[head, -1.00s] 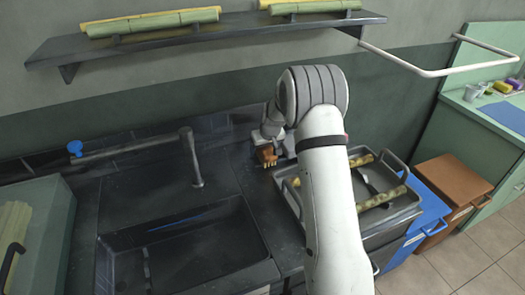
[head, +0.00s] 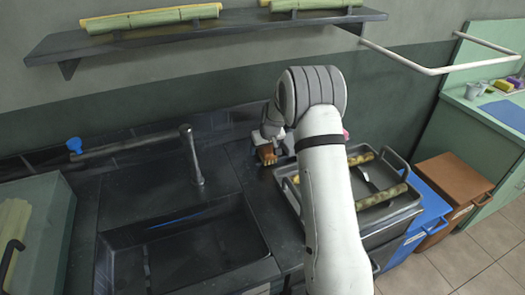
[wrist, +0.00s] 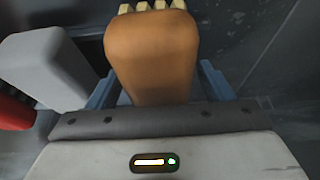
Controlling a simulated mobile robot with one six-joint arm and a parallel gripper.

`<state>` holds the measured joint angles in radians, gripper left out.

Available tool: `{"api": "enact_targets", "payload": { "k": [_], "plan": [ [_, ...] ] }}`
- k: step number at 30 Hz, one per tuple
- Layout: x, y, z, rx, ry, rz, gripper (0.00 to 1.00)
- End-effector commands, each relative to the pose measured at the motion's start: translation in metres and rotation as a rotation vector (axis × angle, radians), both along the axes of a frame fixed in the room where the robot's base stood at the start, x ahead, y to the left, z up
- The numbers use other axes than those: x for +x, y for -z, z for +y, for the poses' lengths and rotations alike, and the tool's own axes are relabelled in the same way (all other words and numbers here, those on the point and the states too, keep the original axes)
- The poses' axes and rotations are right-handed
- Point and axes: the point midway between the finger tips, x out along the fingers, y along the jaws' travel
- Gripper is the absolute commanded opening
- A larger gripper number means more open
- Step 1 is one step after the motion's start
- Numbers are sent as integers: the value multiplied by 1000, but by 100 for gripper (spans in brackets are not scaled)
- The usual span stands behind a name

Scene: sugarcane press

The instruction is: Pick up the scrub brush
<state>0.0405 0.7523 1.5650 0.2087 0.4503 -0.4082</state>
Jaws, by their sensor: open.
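The scrub brush (wrist: 150,55) has an orange-brown wooden body with pale bristle tufts at its far end. In the wrist view it fills the middle, between the two blue-grey fingers of my gripper (wrist: 155,85). The fingers are open on either side of it; whether they touch it is hidden. In the head view the brush (head: 267,154) is at the back of the dark counter, right of the faucet. My gripper (head: 268,140) is over it there, partly hidden by my arm.
A grey object (wrist: 45,65) and a red one (wrist: 12,110) stand close on the left in the wrist view. A metal tray (head: 377,211) with cane pieces lies right of my arm. A sink (head: 180,250) and faucet (head: 191,160) are at left. A shelf (head: 200,38) hangs above.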

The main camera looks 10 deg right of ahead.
Motion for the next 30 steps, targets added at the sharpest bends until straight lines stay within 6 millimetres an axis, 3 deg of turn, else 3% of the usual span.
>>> {"api": "enact_targets", "payload": {
  "k": [11,30],
  "plan": [
    [0,1,-1,0,1,0,75],
    [0,1,-1,-1,1,0,23]
  ]
}}
